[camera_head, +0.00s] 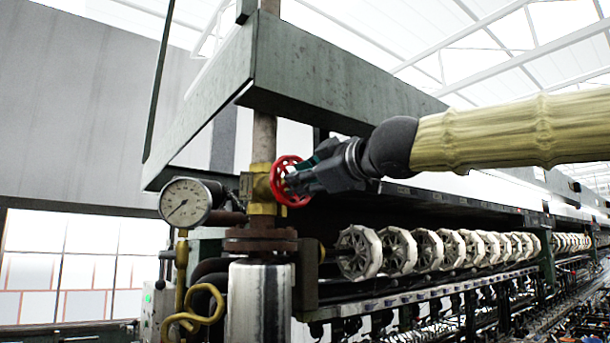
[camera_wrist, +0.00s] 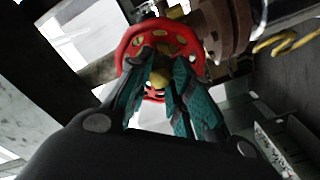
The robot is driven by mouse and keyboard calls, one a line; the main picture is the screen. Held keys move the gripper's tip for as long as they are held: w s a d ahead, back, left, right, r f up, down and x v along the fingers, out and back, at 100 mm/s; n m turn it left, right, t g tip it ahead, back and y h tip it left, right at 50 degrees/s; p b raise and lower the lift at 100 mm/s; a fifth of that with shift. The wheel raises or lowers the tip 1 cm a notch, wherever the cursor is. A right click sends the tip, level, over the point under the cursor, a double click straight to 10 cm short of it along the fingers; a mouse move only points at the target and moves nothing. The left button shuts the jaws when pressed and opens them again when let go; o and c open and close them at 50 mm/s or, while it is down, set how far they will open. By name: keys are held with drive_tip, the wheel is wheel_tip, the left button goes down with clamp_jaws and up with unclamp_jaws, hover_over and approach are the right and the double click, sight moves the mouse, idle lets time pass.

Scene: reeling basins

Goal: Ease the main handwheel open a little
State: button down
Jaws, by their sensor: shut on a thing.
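The red main handwheel (camera_head: 285,188) sits on a brass valve on the vertical pipe, left of centre in the head view. In the wrist view the handwheel (camera_wrist: 128,50) is at the top middle, with its brass hub between the fingers. My gripper (camera_head: 290,182) reaches it from the right, and its fingers are at the wheel. In the wrist view my gripper (camera_wrist: 162,62) has its two teal-sided fingers shut on the handwheel near the hub. The fingertips hide part of the spokes.
A pressure gauge (camera_head: 185,203) stands just left of the valve. A rusty flange (camera_head: 262,241) and a shiny cylinder (camera_head: 258,300) are below. A green beam (camera_head: 330,85) hangs above my arm. A row of pale reels (camera_head: 400,250) runs to the right below it.

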drive_tip(key=n+p, duration=0.1)
drive_tip(key=n, duration=0.6)
drive_tip(key=c, duration=1.4)
unclamp_jaws()
drive_tip(key=shift+d, duration=0.1)
drive_tip(key=shift+o, duration=0.2)
drive_tip(key=v, duration=0.7)
